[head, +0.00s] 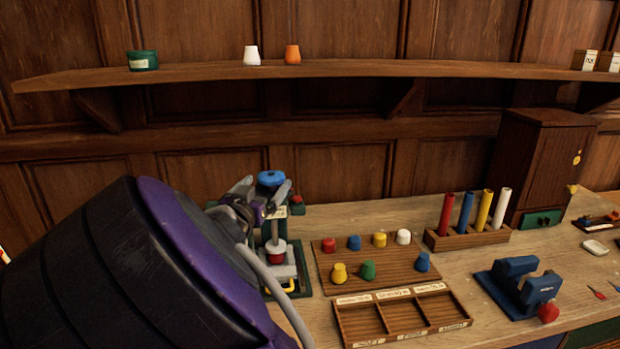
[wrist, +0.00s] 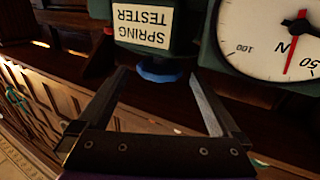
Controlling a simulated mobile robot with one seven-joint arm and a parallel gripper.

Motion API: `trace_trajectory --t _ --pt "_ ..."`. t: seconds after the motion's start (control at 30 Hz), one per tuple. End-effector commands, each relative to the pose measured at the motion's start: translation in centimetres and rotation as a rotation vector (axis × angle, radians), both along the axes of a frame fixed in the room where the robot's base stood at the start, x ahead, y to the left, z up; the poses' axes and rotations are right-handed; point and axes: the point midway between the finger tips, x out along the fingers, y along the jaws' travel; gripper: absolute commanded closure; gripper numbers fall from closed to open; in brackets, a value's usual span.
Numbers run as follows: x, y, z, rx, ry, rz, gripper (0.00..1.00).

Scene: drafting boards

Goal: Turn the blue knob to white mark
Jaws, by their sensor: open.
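The blue knob (head: 271,178) sits on top of the green spring tester (head: 273,241) in the head view. In the wrist view the knob (wrist: 160,72) shows partly, below the tester's upside-down label. My gripper (head: 262,192) is open close around the knob in the head view. In the wrist view its two fingers (wrist: 157,88) reach out on either side of the knob, with gaps visible. I cannot make out a white mark. A round dial (wrist: 285,40) with a red needle is on the tester.
A wooden board (head: 335,265) with several coloured pegs and a divided tray (head: 398,334) stand right of the tester. Further right are a rack of coloured tubes (head: 468,239), a blue clamp-like device (head: 515,290) and a wooden cabinet (head: 535,160). A shelf (head: 350,71) runs along the wall above.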

Motion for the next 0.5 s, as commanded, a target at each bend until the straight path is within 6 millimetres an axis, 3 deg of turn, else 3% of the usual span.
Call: trace_trajectory --t 0.2,0.5 --pt "3.3 -0.5 0.0 -0.002 -0.002 -0.001 0.0" --pt "4.3 -0.7 0.0 -0.001 0.0 0.001 0.0"
